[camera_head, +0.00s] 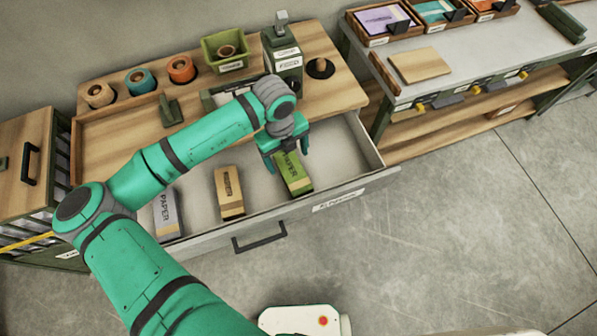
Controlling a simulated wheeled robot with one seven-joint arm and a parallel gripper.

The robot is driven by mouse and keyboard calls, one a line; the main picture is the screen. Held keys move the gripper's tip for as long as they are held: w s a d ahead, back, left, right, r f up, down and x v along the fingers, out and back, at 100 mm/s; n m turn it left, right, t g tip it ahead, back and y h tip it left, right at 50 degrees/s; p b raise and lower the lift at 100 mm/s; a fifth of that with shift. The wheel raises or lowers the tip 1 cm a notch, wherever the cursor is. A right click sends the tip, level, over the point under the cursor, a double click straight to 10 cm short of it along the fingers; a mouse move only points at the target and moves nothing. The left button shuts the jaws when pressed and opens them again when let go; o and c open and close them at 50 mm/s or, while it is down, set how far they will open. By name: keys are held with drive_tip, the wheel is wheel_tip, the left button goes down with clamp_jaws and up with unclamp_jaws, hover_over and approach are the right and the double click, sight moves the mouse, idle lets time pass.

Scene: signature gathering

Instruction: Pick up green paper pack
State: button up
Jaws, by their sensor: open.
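A green paper pack (294,175) lies in an open, light-coloured drawer (350,155), toward the drawer's right part. Its far end is partly hidden by my gripper (287,160). My gripper points down with its two teal fingers apart, one to each side of the pack's far part in this view. I cannot tell whether the fingers touch it or are still above it. A tan pack (229,192) and a whitish pack marked PAPER (166,214) lie in the same drawer, further left.
The drawer's front wall with a dark handle (260,237) faces the open floor (430,240). The wooden desk top (115,150) behind holds several rolls, a green bin (226,50) and a green dispenser (283,55). A second table (450,60) with trays stands at the right.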

drive_tip(key=shift+w+d+f+m+y, duration=0.1)
drive_tip(key=shift+d+f+m+y, duration=0.15)
drive_tip(key=shift+d+m+y, duration=0.25)
hover_over(292, 170)
drive_tip(key=f, duration=0.4)
drive_tip(key=shift+s+f, duration=0.2)
drive_tip(key=shift+s, duration=0.05)
drive_tip(key=shift+w+f, duration=0.2)
drive_tip(key=shift+f, duration=2.65)
drive_tip(key=c, duration=1.4)
drive_tip(key=shift+r, duration=0.1)
